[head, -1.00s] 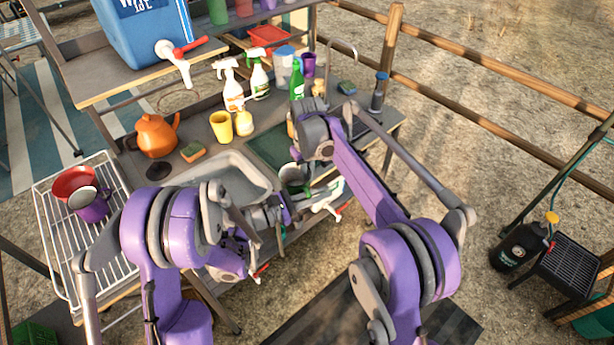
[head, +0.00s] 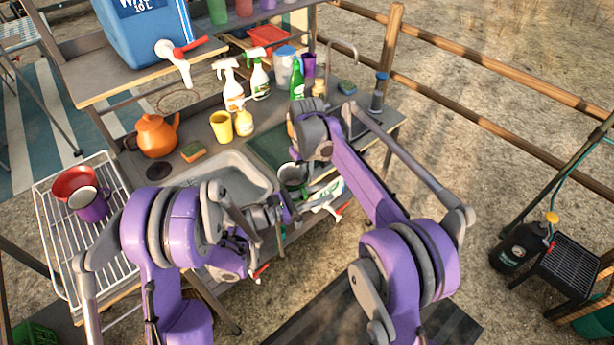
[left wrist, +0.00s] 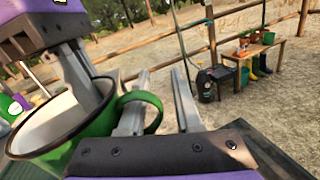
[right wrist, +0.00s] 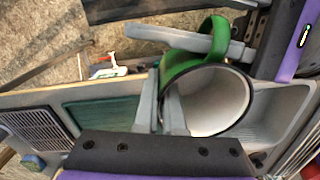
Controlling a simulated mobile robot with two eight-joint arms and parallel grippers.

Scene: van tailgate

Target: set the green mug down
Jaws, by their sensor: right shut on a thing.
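The green mug (right wrist: 222,98) has a white inside and a green handle (left wrist: 152,108). In the head view it (head: 291,174) is partly covered by my arms, over the front of the counter right of the sink. My right gripper (right wrist: 163,82) is shut on the mug's wall, with one finger inside the rim. My left gripper (left wrist: 162,76) is beside the handle with its fingers apart. One left finger overlaps the handle loop; contact is unclear. The mug is tilted in both wrist views, and what is under its base is hidden.
The sink (head: 238,170) lies left of the mug, with the green mat (head: 275,143) behind it. A yellow cup (head: 221,126), orange kettle (head: 157,136) and several bottles stand farther back. A wire rack (head: 52,222) at left holds a red bowl (head: 74,181) and a purple mug (head: 93,209).

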